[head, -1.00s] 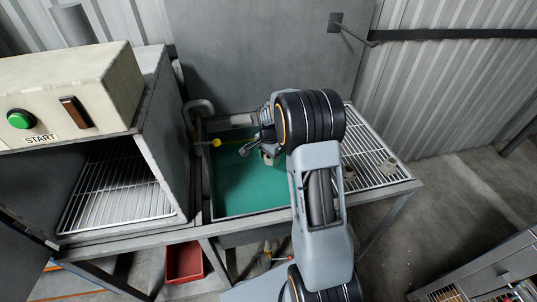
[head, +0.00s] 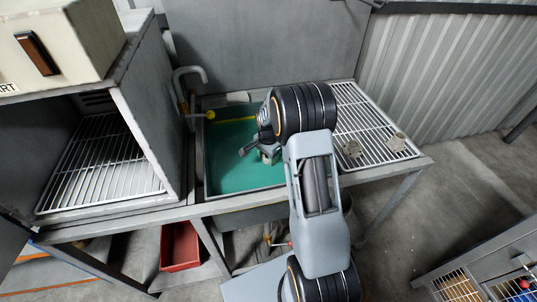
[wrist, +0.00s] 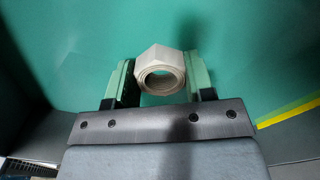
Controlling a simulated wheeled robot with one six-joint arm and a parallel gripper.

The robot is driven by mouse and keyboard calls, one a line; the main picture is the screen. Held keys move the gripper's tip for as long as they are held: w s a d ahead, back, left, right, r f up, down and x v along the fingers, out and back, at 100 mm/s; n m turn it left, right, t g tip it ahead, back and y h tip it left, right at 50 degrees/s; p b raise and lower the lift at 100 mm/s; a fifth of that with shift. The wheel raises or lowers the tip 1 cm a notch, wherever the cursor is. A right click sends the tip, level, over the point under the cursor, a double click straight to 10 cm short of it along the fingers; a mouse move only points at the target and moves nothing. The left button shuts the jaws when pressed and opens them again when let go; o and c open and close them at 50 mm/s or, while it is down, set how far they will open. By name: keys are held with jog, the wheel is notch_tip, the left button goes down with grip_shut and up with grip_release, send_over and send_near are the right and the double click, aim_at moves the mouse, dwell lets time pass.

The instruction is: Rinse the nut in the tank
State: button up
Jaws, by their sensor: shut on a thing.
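A pale hex nut (wrist: 162,70) is held between the two green fingers of my gripper (wrist: 158,82) in the wrist view, its round hole facing the camera. In the head view my gripper (head: 267,153) is over the right part of the tank (head: 199,165), which holds green liquid (head: 237,172). My wrist and arm hide the tank's right side and most of the gripper there. The green liquid fills the wrist view behind the nut. I cannot tell whether the nut is under the surface.
An open cabinet (head: 155,115) stands close on the left. A yellow-tipped pipe (head: 210,115) reaches over the tank's left edge. A red bin (head: 180,247) sits below.

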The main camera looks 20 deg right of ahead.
notch_tip(320, 180, down, 11)
jog(key=b, duration=0.7)
jog(key=shift+f, duration=0.15)
jog(key=shift+f+b, duration=0.15)
jog(key=shift+b, duration=0.15)
jog(key=shift+f+b, duration=0.6)
jog(key=shift+f, duration=0.2)
jog(key=shift+r, duration=0.2)
dwell(0.5)
jog(key=shift+r+p, duration=0.65)
jog(key=shift+r, duration=0.1)
jog(key=shift+f, duration=0.25)
jog(key=shift+f+b, duration=0.65)
jog(key=shift+f, duration=0.05)
jog(key=shift+r, duration=0.2)
dwell(0.5)
jog(key=shift+r+p, duration=0.65)
jog(key=shift+r, duration=0.1)
